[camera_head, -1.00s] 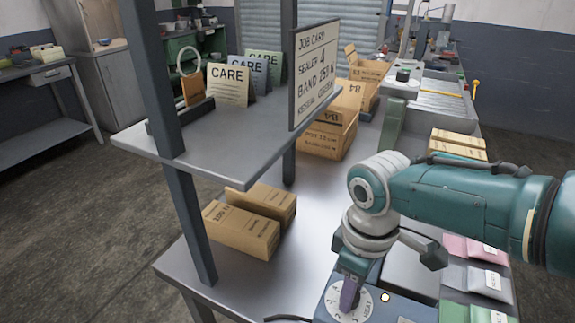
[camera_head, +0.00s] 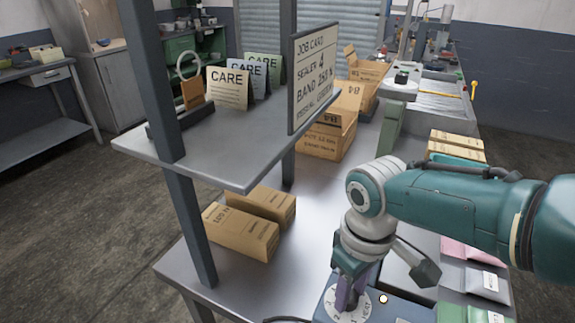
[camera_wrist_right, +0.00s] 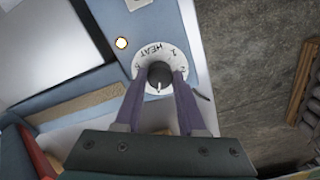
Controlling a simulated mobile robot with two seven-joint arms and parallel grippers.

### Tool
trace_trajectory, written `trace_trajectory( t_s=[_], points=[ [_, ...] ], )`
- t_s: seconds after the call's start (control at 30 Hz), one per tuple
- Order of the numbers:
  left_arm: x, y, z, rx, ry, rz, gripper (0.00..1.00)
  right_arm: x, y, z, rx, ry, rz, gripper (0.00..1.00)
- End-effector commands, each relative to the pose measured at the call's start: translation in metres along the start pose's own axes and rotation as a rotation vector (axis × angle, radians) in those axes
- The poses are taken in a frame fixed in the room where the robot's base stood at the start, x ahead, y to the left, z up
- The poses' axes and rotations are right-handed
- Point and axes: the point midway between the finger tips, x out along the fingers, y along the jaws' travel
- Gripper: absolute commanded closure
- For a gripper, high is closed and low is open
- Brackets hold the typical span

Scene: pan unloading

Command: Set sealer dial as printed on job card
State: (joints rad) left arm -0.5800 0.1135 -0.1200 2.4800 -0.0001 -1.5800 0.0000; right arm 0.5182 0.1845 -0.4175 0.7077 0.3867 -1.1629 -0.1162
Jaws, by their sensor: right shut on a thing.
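The job card (camera_head: 314,78) hangs at the shelf's right end in the head view; its sealer line reads 4. The sealer (camera_head: 400,308) is a blue box at the bottom, with a white dial plate marked HEAT. In the right wrist view the black dial knob (camera_wrist_right: 159,73) sits at the plate's middle, a pale mark pointing down toward my palm. The numeral there is not readable. My right gripper (camera_head: 350,300) is shut on the knob, its purple fingers on either side; it also shows in the wrist view (camera_wrist_right: 160,78). My left gripper is out of view.
A lit lamp (camera_head: 383,299) is beside the dial. Flat packets (camera_head: 470,278) lie right of the sealer. Brown cartons (camera_head: 245,228) stand under the grey shelf (camera_head: 215,150), which carries CARE cards (camera_head: 228,87). Bare bench top shows between cartons and my arm.

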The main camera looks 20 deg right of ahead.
Motion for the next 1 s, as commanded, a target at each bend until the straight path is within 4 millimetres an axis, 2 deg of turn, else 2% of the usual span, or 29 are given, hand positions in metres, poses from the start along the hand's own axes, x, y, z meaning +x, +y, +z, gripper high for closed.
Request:
trace_trajectory(
  t_s=[0.07, 0.1, 0.33, 0.57, 0.67, 0.8, 1.0],
  points=[
    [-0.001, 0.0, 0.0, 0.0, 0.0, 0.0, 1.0, -0.001, -0.001, 0.0, -0.001, -0.002, -0.003, 1.0],
    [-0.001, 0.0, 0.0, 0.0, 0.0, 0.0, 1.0, -0.001, -0.001, 0.0, -0.001, -0.002, -0.003, 0.56],
    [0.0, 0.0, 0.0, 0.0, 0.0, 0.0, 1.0, -0.001, -0.001, 0.0, -0.001, -0.001, -0.001, 0.31],
    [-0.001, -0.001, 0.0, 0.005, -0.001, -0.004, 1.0, -0.001, 0.0, 0.0, -0.002, 0.0, -0.001, 0.31],
    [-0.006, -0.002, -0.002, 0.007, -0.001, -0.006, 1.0, -0.009, 0.0, 0.0, -0.002, 0.001, 0.0, 0.31],
    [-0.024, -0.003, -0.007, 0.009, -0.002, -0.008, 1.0, -0.035, 0.0, 0.0, -0.003, 0.002, 0.0, 0.31],
    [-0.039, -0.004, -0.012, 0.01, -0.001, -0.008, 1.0, -0.073, 0.0, -0.001, -0.003, 0.003, 0.0, 0.31]
  ],
)
